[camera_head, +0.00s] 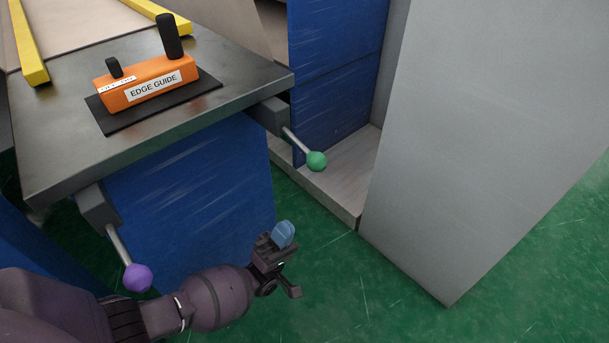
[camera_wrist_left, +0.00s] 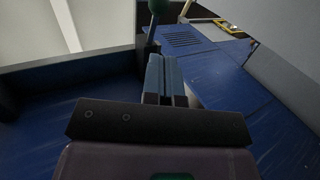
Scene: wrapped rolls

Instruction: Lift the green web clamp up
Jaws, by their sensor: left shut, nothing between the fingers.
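The green web clamp is a lever with a green ball knob (camera_head: 317,161) on a thin metal rod. It sticks out from a dark block at the right corner of the grey metal table (camera_head: 240,95), with its rod sloping down to the knob. My right gripper is not in view.
A similar lever with a purple knob (camera_head: 138,278) sticks out at the table's left front, near my left arm. An orange edge guide (camera_head: 148,84) sits on the table. A tall grey panel (camera_head: 480,130) stands at the right. Green floor (camera_head: 400,305) lies open below.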

